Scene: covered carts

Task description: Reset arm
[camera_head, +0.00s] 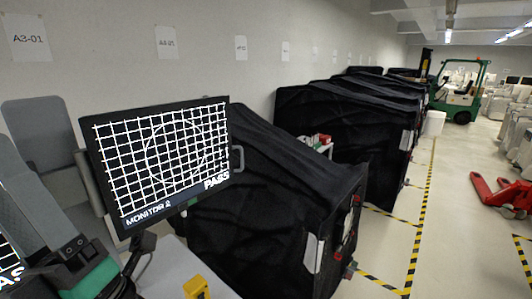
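Neither of my grippers shows clearly in the head view. Black covered carts stand in a row along the wall. The nearest covered cart (270,195) is at the centre, with others (345,125) behind it. In front of it on the left is a monitor (165,155) with a white grid, a circle, and the words "PASS" and "MONITOR 2". A grey and dark form with a green part (95,280) fills the lower left corner; I cannot tell whether it is part of my arm.
A yellow object (196,287) sits on a pale surface at the bottom. A red pallet jack (502,192) stands at the right and a green forklift (462,95) at the back. Yellow-black floor tape (421,235) borders an open aisle.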

